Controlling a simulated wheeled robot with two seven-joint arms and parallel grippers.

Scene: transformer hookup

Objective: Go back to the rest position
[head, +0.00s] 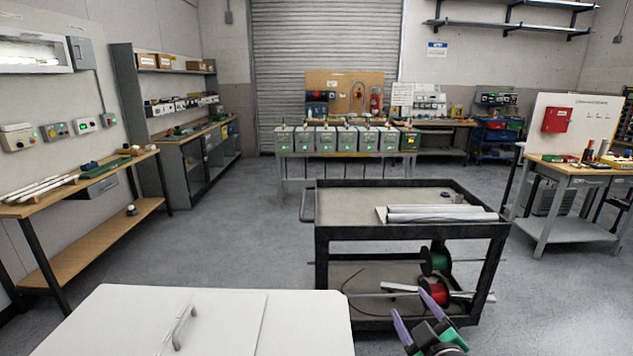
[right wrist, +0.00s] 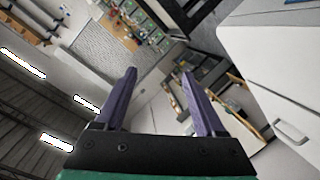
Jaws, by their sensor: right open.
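My right gripper (head: 409,302) shows at the bottom of the head view, right of centre, in front of the cart's lower shelf. Its two purple fingers stand apart, and nothing is between them. In the right wrist view the same open fingers (right wrist: 158,72) point into the room, with the scene strongly tilted. No object touches the fingers. My left gripper is in neither view.
A dark cart (head: 350,205) holding pale tubes (head: 440,213) and cable spools (head: 435,262) stands just beyond the gripper. A white cabinet (head: 230,315) is at the lower left. Grey transformer boxes (head: 345,140) line a far bench. Open floor (head: 210,240) lies left of the cart.

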